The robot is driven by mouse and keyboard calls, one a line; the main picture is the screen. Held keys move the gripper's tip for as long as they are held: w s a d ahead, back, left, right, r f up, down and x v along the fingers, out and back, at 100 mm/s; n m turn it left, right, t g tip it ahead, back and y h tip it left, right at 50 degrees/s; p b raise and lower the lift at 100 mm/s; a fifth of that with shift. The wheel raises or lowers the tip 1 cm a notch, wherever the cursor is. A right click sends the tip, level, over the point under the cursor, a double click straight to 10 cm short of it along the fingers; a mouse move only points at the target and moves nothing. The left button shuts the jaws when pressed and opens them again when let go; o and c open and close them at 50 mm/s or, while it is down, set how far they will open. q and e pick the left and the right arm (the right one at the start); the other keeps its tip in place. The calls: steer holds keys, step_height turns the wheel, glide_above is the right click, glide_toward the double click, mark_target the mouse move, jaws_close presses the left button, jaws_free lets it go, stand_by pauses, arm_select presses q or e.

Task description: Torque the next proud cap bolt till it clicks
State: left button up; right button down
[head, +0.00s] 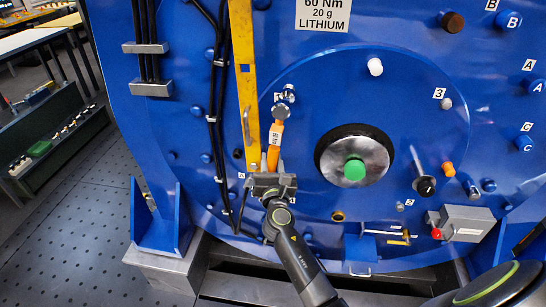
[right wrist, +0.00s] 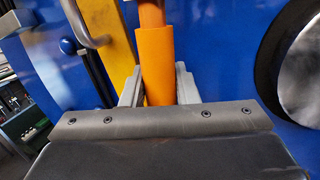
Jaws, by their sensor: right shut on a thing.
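A torque wrench with an orange handle (head: 276,136) stands nearly upright against the blue motor face. Its silver head (head: 283,108) is at a bolt position on the upper left of the round cover; I cannot tell whether it is seated on a bolt. My right gripper (head: 272,178) is shut on the lower end of the orange handle, which also shows between its fingers in the right wrist view (right wrist: 157,65). A small silver bolt (head: 446,103) sits beside the label 3. The bolt under the wrench head is hidden. My left gripper is not in view.
A yellow bar (head: 244,70) runs down just left of the wrench, with black cables beside it. A hub with a green centre (head: 354,170) sticks out to the right. A grey box (head: 468,223) and a small blue bracket (head: 360,247) sit lower right.

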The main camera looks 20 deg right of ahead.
steer(key=shift+s+a+r, duration=0.1)
steer(key=shift+s+a, duration=0.45)
steer(key=shift+s, duration=0.3)
steer(key=shift+s+a, duration=0.55)
steer(key=shift+s, duration=0.25)
